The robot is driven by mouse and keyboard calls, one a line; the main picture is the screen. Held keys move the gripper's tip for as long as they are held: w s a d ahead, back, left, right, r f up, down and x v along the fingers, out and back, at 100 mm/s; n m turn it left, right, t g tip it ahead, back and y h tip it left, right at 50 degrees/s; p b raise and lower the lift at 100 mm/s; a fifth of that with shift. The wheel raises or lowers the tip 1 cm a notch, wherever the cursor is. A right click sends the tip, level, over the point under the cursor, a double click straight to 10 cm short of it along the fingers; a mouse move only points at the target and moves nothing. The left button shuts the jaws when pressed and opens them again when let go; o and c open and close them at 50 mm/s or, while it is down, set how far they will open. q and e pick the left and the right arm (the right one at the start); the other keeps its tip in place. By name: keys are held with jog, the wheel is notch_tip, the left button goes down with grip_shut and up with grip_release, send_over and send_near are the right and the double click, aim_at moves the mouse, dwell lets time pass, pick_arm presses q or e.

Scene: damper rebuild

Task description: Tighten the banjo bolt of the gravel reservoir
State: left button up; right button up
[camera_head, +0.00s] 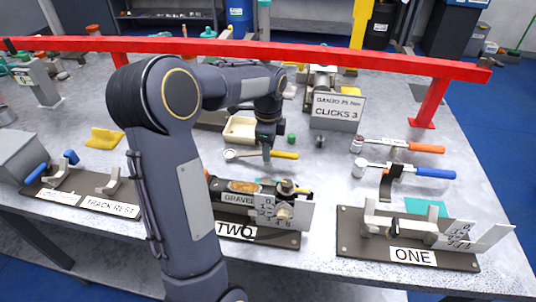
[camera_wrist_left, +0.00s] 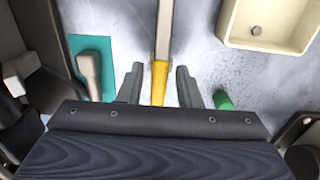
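The gravel reservoir (camera_head: 243,186) lies in the stand labelled TWO, with a dark fitting (camera_head: 286,187) at its right end, probably the banjo bolt. A numbered white plate (camera_head: 290,213) stands in front of that end. A wrench (camera_head: 285,155) with a yellow handle and a grey ring head lies on the table behind the stand. My left gripper (camera_head: 266,155) is over this wrench. In the left wrist view, the open fingers (camera_wrist_left: 160,76) stand on either side of the yellow handle (camera_wrist_left: 159,88), with gaps on both sides. My right gripper is not in view.
A sign (camera_head: 337,111) reads banjo, clicks 3. A cream tray (camera_head: 240,129) and a green cap (camera_wrist_left: 222,99) lie close to the left gripper. Orange-handled (camera_head: 425,149) and blue-handled (camera_head: 435,173) wrenches lie at the right. Stand ONE (camera_head: 345,250) is at the front right. A red rail (camera_head: 330,56) crosses behind.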

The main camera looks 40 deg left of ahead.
pick_arm(q)
grip_shut()
jog(key=shift+r, duration=0.1)
